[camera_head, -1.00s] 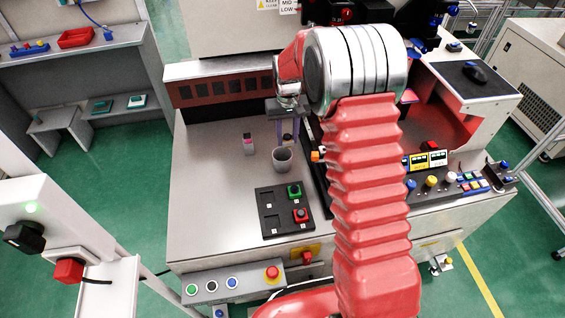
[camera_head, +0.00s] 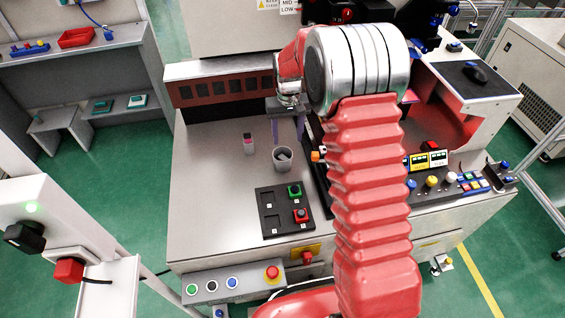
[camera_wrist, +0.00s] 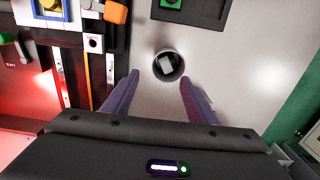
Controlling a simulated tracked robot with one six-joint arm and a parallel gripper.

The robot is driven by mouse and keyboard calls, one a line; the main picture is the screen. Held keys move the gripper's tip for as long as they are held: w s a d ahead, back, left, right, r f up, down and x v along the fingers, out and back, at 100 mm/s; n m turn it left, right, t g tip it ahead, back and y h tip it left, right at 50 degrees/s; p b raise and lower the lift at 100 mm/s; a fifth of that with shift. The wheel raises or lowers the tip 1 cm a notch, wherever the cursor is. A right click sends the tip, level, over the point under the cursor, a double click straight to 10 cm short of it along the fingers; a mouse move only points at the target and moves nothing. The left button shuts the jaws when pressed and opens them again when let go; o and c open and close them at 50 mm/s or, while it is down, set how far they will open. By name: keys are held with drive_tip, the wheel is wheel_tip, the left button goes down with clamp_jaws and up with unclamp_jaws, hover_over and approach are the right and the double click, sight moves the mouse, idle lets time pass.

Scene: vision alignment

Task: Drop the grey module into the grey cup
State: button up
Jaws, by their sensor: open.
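The grey cup (camera_head: 283,167) stands upright on the grey worktop, left of my arm. The grey module (camera_wrist: 166,64) lies inside the cup (camera_wrist: 157,72), tilted, in the wrist view; a light patch of it shows within the rim in the head view. My gripper (camera_head: 287,128) is above and just behind the cup, with its two purple fingers apart and nothing between them. In the wrist view the fingers (camera_wrist: 159,77) are spread to either side near the cup.
A black tray (camera_head: 268,222) with a green-button and a red-button module lies in front of the cup. A small pink and grey item (camera_head: 248,144) stands to its left. A dark rail with an orange part (camera_head: 317,156) is right of the cup.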

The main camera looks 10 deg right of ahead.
wheel_tip(320, 180, up, 13)
idle(0.5)
drive_tip(key=shift+w, duration=0.1)
idle(0.7)
drive_tip(key=s+r+t, duration=0.2)
drive_tip(key=s+r, duration=0.1)
drive_tip(key=s, duration=0.8)
drive_tip(key=s+r+t, duration=0.1)
drive_tip(key=s+r, duration=0.2)
drive_tip(key=s, duration=0.9)
drive_tip(key=s+r+t, duration=0.2)
drive_tip(key=s+r, duration=0.1)
drive_tip(key=s, duration=0.8)
drive_tip(key=shift+s+d+r+t, duration=0.15)
drive_tip(key=shift+s+r+t, duration=0.05)
drive_tip(key=shift+r+t, duration=0.15)
drive_tip(key=shift+c, duration=0.2)
